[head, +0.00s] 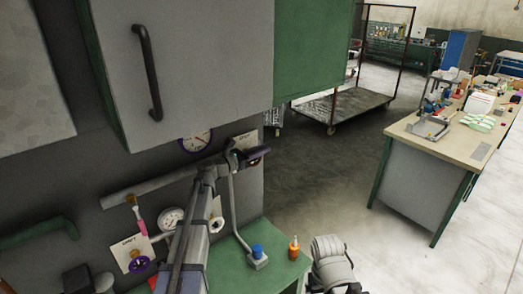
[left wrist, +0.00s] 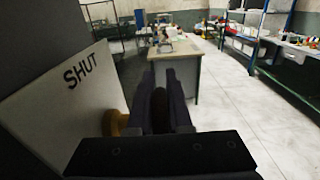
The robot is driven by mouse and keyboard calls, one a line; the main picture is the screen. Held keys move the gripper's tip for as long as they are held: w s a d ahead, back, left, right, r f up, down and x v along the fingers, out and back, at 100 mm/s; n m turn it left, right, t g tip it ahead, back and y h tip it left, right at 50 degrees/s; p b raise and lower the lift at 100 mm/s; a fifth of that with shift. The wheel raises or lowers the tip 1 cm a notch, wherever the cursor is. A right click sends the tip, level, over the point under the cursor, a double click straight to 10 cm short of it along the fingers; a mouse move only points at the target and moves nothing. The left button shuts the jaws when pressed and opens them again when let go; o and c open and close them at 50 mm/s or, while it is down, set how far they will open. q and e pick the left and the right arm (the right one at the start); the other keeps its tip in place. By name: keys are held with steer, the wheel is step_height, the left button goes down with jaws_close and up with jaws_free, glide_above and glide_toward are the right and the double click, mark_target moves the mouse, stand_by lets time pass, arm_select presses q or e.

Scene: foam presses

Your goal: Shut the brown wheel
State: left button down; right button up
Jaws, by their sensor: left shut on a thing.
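My left gripper (head: 258,155) is at the pipe on the grey wall panel, at the end of my raised arm. In the left wrist view, its two dark fingers (left wrist: 161,100) are shut on the rim of a dark brown wheel (left wrist: 160,112), seen edge-on between them. A brass-coloured part (left wrist: 117,122) shows left of the fingers. A white card reading "SHUT" (left wrist: 82,72) stands beside them on the left. In the head view, the gripper mostly hides the wheel, and I cannot tell how far it is turned.
A grey cabinet with a black handle (head: 149,73) hangs above. Gauges (head: 172,219), a pink-handled valve (head: 138,216) and a purple wheel (head: 139,264) are near my arm. A green bench (head: 225,268) bears an orange bottle (head: 294,249). Open floor lies right.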

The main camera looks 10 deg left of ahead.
arm_select(q)
steer(key=shift+r+p, duration=0.15)
steer(key=shift+p, duration=0.2)
steer(key=shift+w+d+f+g+y+p, duration=0.1)
steer(key=shift+f+g+y+p, duration=0.4)
steer(key=shift+g+y+p, duration=0.9)
steer(key=shift+w+d+f+g+y+p, duration=0.1)
steer(key=shift+f+g+y+p, duration=0.35)
steer(key=shift+p, duration=1.7)
steer(key=shift+w+d+f+g+y+p, duration=0.1)
steer(key=shift+f+g+y+p, duration=0.5)
steer(key=shift+g+p, duration=1)
steer(key=shift+a, duration=0.1)
steer(key=c, duration=0.8)
jaws_free()
steer(key=shift+t, duration=0.25)
steer(key=shift+c, duration=0.2)
